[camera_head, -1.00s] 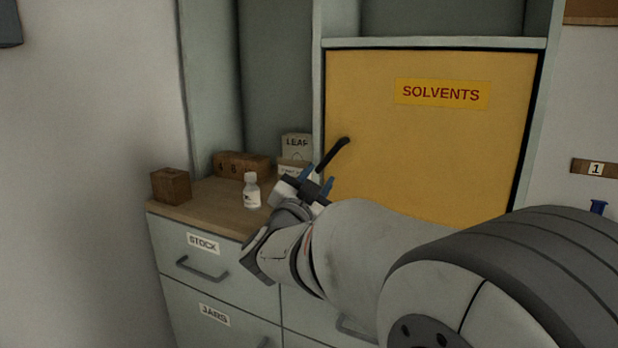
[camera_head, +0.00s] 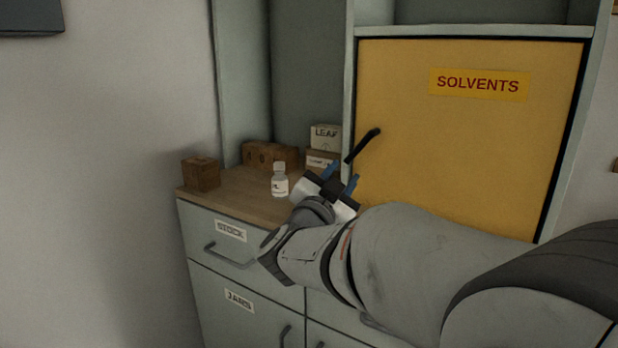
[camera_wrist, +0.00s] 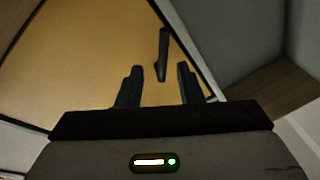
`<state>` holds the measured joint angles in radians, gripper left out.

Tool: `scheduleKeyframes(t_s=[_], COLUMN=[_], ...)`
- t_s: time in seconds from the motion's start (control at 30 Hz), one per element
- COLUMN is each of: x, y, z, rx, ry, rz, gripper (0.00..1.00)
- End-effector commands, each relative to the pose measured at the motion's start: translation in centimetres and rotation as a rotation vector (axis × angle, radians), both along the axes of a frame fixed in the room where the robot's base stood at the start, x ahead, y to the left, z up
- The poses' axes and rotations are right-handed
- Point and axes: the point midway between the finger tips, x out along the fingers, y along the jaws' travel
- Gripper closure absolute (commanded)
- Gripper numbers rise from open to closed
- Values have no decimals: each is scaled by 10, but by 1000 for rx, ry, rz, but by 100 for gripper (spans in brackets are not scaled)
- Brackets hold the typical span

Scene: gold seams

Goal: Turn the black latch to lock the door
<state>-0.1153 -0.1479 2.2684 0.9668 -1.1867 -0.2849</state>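The yellow door (camera_head: 470,140) marked SOLVENTS is closed in its frame; it also fills the upper left of the wrist view (camera_wrist: 80,60). The black latch (camera_head: 362,145) is a bar at the door's left edge, tilted up to the right in the head view. In the wrist view the latch (camera_wrist: 163,55) lies ahead of and between the fingertips, nearer the right one. My gripper (camera_head: 340,180) is open, with blue-tipped fingers, just below the latch in the head view. In the wrist view the gripper (camera_wrist: 158,80) shows clear gaps on both sides of the latch.
A small white bottle (camera_head: 280,182) stands on the wooden counter (camera_head: 238,190) left of my gripper. Brown boxes (camera_head: 201,174) and a box labelled LEAF (camera_head: 325,138) stand behind and beside it. Drawers with handles (camera_head: 228,256) are below the counter.

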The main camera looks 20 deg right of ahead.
Motion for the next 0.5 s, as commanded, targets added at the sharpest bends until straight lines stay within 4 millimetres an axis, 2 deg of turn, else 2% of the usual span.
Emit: scheduleKeyframes(t_s=[0.17, 0.5], x=[-11, -45], y=[12, 48], z=[-3, -16], rx=[1, 0], ry=[1, -1], rz=[4, 5], gripper=[67, 67])
